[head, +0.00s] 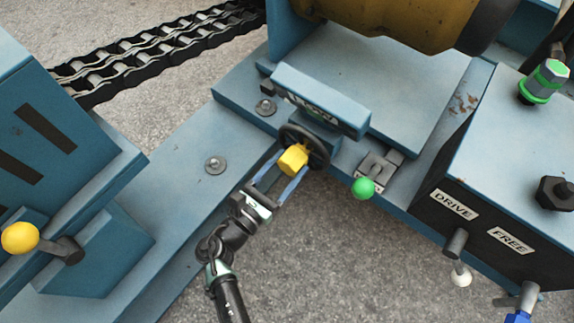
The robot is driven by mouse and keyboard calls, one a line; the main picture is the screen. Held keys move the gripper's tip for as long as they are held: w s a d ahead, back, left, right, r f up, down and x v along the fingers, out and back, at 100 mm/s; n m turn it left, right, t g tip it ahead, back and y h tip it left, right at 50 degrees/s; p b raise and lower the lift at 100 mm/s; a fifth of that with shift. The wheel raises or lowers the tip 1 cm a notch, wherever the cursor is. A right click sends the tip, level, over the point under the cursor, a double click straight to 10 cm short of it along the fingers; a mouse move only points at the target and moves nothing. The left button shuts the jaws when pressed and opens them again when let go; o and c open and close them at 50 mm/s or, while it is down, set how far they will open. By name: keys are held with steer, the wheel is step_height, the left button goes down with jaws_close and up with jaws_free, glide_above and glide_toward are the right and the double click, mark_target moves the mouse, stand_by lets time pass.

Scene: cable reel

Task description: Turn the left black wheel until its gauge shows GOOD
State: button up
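The black wheel (320,146) is mounted on the front of the blue machine near the centre, with a yellow knob (293,160) in front of it. My gripper (292,161) reaches up from below. Its two blue fingers lie on either side of the yellow knob, which fills the gap between them. The fingers and the knob hide part of the wheel. The gauge (314,108) is on the blue housing just above the wheel. It is seen steeply from above; some white lettering and a green patch show, but the reading is not legible.
A green-knobbed lever (363,188) stands close to the right of the wheel. A box with DRIVE (453,205) and FREE (511,241) labels is at the right. A yellow-knobbed lever (20,237) is at the far left. Bolts (215,164) stick up from the blue base.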

jaws_close()
steer(key=shift+m, duration=0.4)
steer(key=m, duration=0.3)
steer(key=shift+a+m, duration=0.1)
steer(key=shift+m, duration=0.2)
steer(key=shift+m+b, duration=0.6)
steer(key=shift+m, duration=1.2)
steer(key=o, duration=0.8)
jaws_free()
steer(key=shift+c, duration=0.2)
steer(key=shift+a+r, duration=0.1)
